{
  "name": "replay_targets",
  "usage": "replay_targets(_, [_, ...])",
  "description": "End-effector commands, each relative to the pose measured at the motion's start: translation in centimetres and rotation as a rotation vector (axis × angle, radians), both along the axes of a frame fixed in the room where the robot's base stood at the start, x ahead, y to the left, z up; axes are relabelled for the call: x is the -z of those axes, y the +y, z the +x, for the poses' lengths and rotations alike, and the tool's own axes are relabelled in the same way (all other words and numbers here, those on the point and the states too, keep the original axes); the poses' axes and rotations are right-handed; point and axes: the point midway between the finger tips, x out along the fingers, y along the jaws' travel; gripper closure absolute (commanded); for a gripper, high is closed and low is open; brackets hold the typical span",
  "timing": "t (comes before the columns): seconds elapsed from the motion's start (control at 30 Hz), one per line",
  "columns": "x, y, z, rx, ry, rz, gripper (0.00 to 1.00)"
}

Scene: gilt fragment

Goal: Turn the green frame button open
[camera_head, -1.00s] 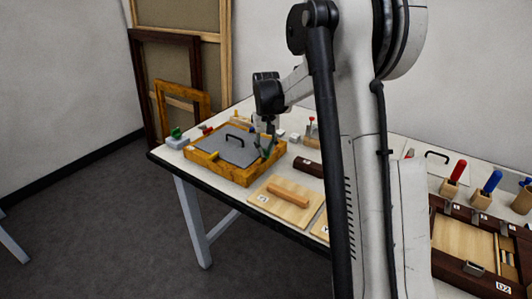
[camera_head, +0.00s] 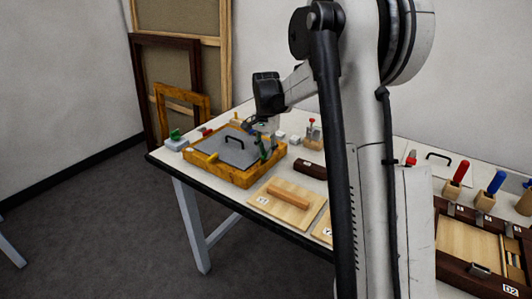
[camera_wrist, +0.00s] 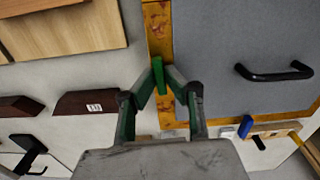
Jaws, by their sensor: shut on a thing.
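The gilt frame (camera_head: 233,176) lies flat on the table, with a grey panel (camera_head: 218,145) and black handle inside it. The handle also shows in the wrist view (camera_wrist: 273,73). The green frame button (camera_wrist: 158,76) sits on the frame's side rail and lies roughly lengthwise along it, slightly tilted. My gripper (camera_wrist: 160,84) is over that rail, shut on the green button, with a fingertip on each side. In the head view my gripper (camera_head: 264,146) is at the frame's right side, where the button is hard to tell from the fingers.
A wooden board with a handle block (camera_head: 288,204) lies in front of the frame. A dark block (camera_head: 311,170) and small white blocks stand to its right. A blue-and-wood tool (camera_wrist: 247,126) lies near the frame's corner.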

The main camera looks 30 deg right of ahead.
Motion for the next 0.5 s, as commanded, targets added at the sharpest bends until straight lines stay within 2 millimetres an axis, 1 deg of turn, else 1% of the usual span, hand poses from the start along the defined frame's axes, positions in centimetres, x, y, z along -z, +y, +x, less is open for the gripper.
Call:
replay_targets(0.2, [-0.02, -0.02, 0.02, 0.067, -0.001, -0.001, 1.00])
replay_targets(0.5, [-0.04, -0.02, 0.02, 0.091, 0.000, -0.001, 1.00])
